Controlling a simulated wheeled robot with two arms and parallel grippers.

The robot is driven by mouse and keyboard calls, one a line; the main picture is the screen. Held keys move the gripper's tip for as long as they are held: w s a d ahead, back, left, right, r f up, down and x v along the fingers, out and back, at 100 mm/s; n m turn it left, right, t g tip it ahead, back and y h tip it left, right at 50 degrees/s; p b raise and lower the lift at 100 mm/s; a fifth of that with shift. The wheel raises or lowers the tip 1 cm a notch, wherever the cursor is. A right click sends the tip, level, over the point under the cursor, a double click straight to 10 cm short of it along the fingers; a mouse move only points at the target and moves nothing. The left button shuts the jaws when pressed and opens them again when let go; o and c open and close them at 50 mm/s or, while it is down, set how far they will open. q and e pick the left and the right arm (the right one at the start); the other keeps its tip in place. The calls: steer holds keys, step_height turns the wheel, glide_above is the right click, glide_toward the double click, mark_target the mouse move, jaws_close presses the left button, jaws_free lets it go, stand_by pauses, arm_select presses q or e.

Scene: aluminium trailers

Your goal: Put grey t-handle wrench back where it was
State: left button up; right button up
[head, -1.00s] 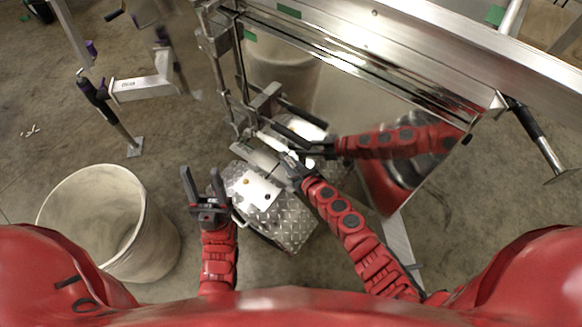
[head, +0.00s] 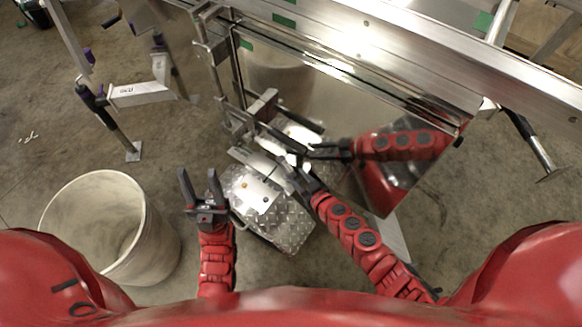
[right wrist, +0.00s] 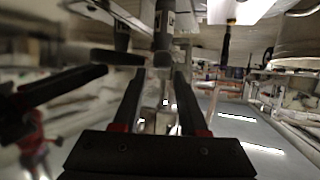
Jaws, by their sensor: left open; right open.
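My right gripper (head: 298,168) is open beside the metal bracket and rail at the lower edge of the shiny panel. In the right wrist view, its fingers (right wrist: 159,78) are spread with nothing clearly held between them. Just beyond the tips is a grey upright shaft (right wrist: 163,32), with a dark bar to its left. This may be the grey t-handle wrench, but blur prevents me from being sure. In the head view I cannot pick out the wrench. My left gripper (head: 200,187) is open and empty, left of the diamond-plate box.
The diamond-plate box (head: 280,225) stands below the right gripper. The shiny trailer panel (head: 350,115) mirrors my red arm. A pale bin (head: 100,225) stands at left, and a metal stand (head: 140,93) behind it. The floor between them is clear.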

steer(key=v, duration=0.5)
steer(key=shift+s+r, duration=0.1)
steer(key=shift+s, duration=0.2)
